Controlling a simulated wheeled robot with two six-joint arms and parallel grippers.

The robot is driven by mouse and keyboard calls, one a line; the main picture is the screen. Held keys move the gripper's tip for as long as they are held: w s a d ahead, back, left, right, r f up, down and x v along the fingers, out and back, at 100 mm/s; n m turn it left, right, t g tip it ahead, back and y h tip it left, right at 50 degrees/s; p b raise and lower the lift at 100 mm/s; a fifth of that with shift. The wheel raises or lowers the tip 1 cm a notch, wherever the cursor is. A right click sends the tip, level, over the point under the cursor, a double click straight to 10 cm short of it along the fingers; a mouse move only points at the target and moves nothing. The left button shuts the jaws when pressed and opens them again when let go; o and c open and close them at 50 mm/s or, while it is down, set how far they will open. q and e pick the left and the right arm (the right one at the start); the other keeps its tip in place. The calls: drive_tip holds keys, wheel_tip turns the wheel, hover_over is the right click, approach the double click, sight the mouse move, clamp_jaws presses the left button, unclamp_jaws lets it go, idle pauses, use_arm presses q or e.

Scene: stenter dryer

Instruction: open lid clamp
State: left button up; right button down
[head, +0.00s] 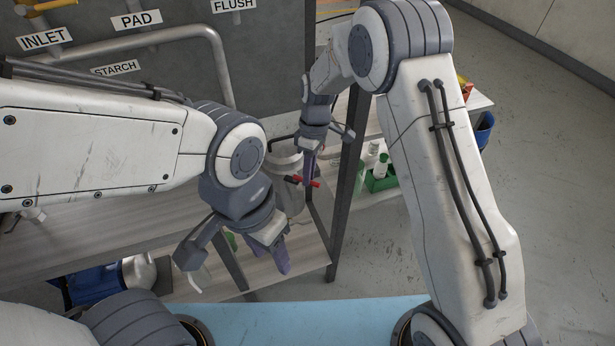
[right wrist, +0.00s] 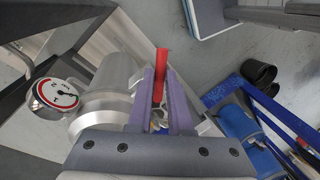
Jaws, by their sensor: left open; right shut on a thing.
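The lid clamp has a red lever (head: 315,184), seen in the head view at the front of a metal vessel (head: 290,203). In the right wrist view the red lever (right wrist: 160,64) stands up between the purple fingers. My right gripper (head: 311,172) is shut on the lever; its fingers also show in the right wrist view (right wrist: 160,95). The vessel's shiny round body (right wrist: 112,85) is just left of the fingers there. The clamp's hinge is hidden by the gripper. My left gripper (head: 238,270) is open and empty, lower left of the vessel.
A round pressure gauge (right wrist: 54,95) sits beside the vessel. A grey panel (head: 265,60) with pipes and labels stands behind. A shelf at the right holds a green crate (head: 382,181) with bottles. A blue bin (head: 484,132) is farther right.

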drive_tip(key=shift+w+r+n+h, duration=0.1)
drive_tip(key=shift+w+n+h, duration=0.25)
drive_tip(key=shift+n, duration=1)
drive_tip(key=shift+w+f+n+h, duration=0.1)
drive_tip(key=shift+w+n, duration=0.5)
drive_tip(key=shift+n, duration=0.7)
drive_tip(key=shift+w+r+n+h, duration=0.1)
drive_tip(key=shift+w+n+h, duration=0.25)
drive_tip(key=shift+n, duration=1)
drive_tip(key=shift+w, duration=0.15)
drive_tip(key=c, duration=0.8)
unclamp_jaws()
drive_tip(key=shift+c, duration=0.2)
wheel_tip(320, 180, up, 10)
drive_tip(key=w+b, duration=0.1)
drive_tip(key=w, duration=0.1)
drive_tip(key=shift+a+b, duration=0.25)
drive_tip(key=shift+b, duration=0.05)
drive_tip(key=shift+s+r, duration=0.1)
drive_tip(key=shift+r, duration=0.05)
